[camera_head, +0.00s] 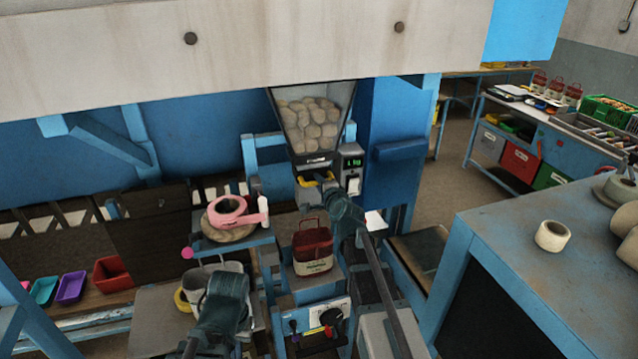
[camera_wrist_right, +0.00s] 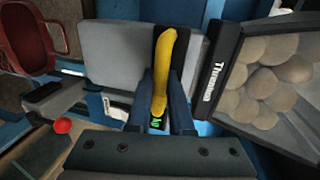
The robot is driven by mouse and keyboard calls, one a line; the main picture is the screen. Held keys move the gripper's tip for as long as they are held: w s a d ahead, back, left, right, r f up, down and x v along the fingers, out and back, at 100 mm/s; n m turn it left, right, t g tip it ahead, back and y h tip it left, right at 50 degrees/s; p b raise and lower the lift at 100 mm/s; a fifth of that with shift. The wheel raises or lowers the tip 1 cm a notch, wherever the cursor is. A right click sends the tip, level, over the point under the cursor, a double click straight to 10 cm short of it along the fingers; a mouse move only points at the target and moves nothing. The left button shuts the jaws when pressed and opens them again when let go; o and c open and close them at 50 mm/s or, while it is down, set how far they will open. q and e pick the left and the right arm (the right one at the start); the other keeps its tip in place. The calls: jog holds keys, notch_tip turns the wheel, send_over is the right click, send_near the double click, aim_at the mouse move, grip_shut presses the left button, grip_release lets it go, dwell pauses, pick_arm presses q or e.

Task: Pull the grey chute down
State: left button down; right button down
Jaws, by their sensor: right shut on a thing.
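The grey chute (camera_head: 309,196) hangs below the mouth of a hopper (camera_head: 316,120) full of round, pale brown things. A yellow handle (camera_head: 312,180) crosses the chute's front. My right gripper (camera_head: 325,183) is at this handle. In the right wrist view the gripper (camera_wrist_right: 166,106) is shut on the yellow handle (camera_wrist_right: 166,65), with grey chute panels (camera_wrist_right: 112,58) behind it. A dark red sack with a looped handle (camera_head: 312,250) stands upright below the chute. My left gripper (camera_head: 218,285) is low at the left, its fingers not clear to see.
A small display box (camera_head: 352,165) with green figures stands right of the chute. A blue-framed bench (camera_head: 535,255) fills the right side. Small coloured bins (camera_head: 71,287) sit at far left.

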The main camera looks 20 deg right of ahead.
notch_tip(320, 180, down, 16)
jog(key=b, duration=1.6)
jog(key=shift+s+f, duration=0.15)
jog(key=shift+f, duration=0.05)
jog(key=shift+a, duration=0.1)
jog(key=c, duration=0.8)
grip_release()
jog(key=shift+f, duration=0.1)
